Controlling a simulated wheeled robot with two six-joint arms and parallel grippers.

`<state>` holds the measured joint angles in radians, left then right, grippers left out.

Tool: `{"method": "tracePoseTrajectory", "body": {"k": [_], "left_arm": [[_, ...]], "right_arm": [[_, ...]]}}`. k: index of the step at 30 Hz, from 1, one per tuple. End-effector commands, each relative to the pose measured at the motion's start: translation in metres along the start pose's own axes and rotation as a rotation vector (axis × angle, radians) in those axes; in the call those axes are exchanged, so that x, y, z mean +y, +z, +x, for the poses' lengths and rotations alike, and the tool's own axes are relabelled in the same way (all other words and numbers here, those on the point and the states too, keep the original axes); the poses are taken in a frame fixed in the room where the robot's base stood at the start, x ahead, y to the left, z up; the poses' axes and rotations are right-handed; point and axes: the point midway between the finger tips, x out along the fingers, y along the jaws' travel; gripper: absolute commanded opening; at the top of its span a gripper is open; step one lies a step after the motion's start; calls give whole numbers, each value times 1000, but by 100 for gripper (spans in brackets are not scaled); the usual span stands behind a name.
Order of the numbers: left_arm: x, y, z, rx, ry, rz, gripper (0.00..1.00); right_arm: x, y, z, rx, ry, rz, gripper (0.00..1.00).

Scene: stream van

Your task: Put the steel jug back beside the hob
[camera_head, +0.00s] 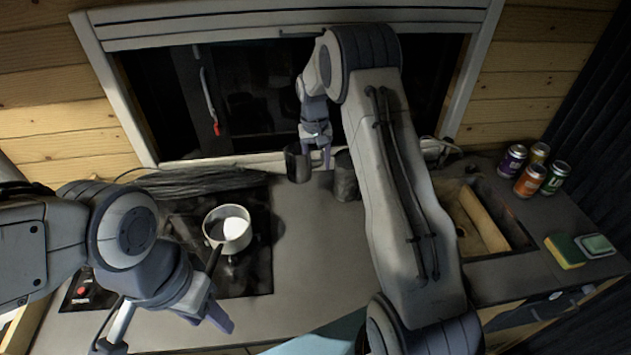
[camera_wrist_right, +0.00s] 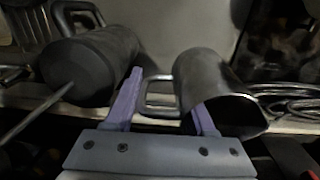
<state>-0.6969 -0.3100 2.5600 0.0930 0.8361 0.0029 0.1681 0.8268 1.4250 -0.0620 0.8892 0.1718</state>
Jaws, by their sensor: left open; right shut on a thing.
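The steel jug (camera_head: 298,163), a dark grey open cylinder, is at the back of the counter, to the right of the hob. My right gripper (camera_head: 318,150) is shut on its handle; in the right wrist view the jug (camera_wrist_right: 212,82) tilts in the picture, with the handle between the purple fingers (camera_wrist_right: 165,112). I cannot tell if its base touches the counter. The black hob (camera_head: 255,273) is at the left with a steel saucepan (camera_head: 228,226) on it. My left gripper (camera_head: 165,325) is open and empty near the hob's front edge.
A dark cylinder (camera_head: 345,178) stands close to the jug's right, also in the right wrist view (camera_wrist_right: 85,68). Dark cables (camera_head: 195,182) lie behind the hob. A sink (camera_head: 480,220), several cans (camera_head: 530,180) and sponge (camera_head: 565,251) are right. The middle counter (camera_head: 315,255) is clear.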

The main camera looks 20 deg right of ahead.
Motion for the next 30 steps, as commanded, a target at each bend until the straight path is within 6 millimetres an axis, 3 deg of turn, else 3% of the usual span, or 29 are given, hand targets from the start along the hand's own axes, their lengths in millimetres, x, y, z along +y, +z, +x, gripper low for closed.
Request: {"method": "tracePoseTrajectory", "body": {"k": [6,11,18,30], "left_arm": [[1,-1,-16,0,0,2,50],[1,-1,-19,0,0,3,50],[2,-2,-32,0,0,5,50],[2,-2,-30,0,0,6,50]], "right_arm": [[-2,1,36,-2,0,0,0],[-2,0,48,-1,0,0,0],[-4,1,80,-1,0,1,0],[-5,0,90,2,-1,0,0]]}}
